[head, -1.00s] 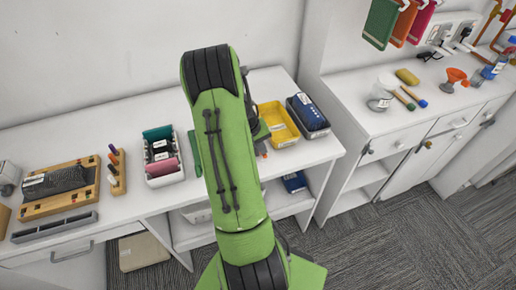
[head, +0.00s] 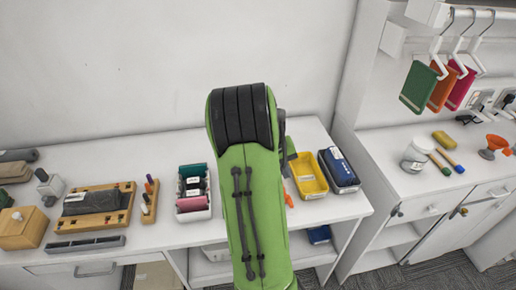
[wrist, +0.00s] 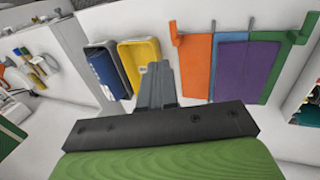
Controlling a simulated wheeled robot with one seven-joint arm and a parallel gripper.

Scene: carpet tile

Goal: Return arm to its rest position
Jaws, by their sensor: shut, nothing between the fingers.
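My green arm (head: 258,200) rises through the middle of the head view, with its black-banded joint at the top. My gripper is mostly hidden behind the arm there. In the wrist view my gripper (wrist: 158,82) shows as narrow grey fingers, closed together with nothing between them. It hangs above the white counter (head: 340,207), close in the picture to a yellow tray (wrist: 140,55) and a row of coloured flat pieces (wrist: 235,62). I cannot tell its exact height above the counter.
Left of my arm are a tray of rolls (head: 193,203), a wooden board (head: 95,222) and a grey bar (head: 84,244).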

